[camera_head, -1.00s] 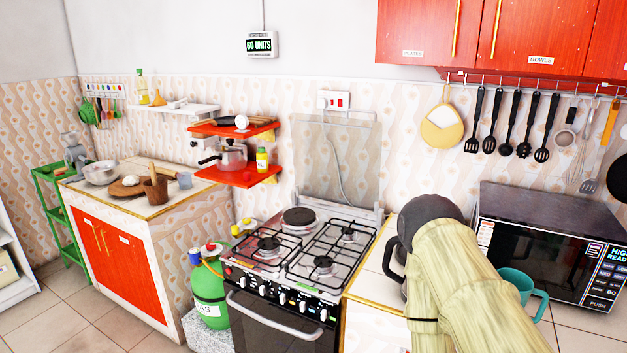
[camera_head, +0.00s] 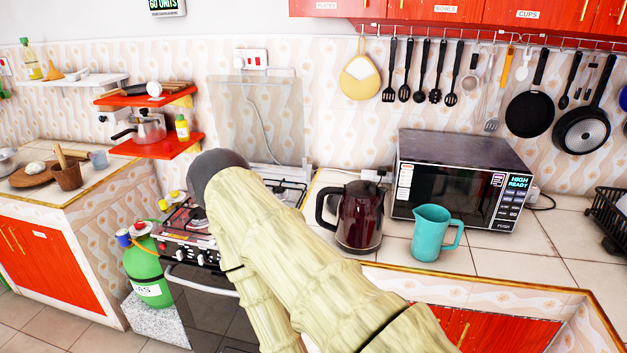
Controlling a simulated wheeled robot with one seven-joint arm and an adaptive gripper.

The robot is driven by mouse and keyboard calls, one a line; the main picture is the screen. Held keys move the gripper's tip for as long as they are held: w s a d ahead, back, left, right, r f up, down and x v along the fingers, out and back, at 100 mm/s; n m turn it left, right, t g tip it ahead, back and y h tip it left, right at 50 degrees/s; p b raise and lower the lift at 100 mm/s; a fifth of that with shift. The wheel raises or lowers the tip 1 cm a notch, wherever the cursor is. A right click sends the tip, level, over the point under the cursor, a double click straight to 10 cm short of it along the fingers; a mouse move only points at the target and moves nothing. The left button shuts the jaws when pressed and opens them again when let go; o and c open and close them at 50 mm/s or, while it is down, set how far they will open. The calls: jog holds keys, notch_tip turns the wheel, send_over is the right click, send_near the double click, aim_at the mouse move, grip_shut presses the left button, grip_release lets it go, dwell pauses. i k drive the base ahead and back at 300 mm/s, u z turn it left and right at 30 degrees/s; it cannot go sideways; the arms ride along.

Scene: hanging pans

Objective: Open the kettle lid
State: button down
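The kettle (camera_head: 360,218) is dark red and glassy, with a black handle on its left side and a dark top. It stands upright on the tiled counter (camera_head: 508,263), left of the microwave. Its lid looks closed, though the detail is small. My arm, in a pale ribbed cover, reaches from the lower right up to the left, in front of the stove. Its dark rounded part lies left of the kettle and apart from it in the picture. My gripper's fingers do not show.
A teal jug (camera_head: 431,232) stands close to the kettle's right. The microwave (camera_head: 461,180) is behind them. The gas stove (camera_head: 190,232) is to the left, partly hidden by my arm. Pans and utensils hang above. A black dish rack (camera_head: 606,213) is at the far right.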

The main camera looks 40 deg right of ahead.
aim_at(362, 189)
jog(key=u, duration=0.75)
jog(key=i, duration=2)
jog(key=z, duration=2.75)
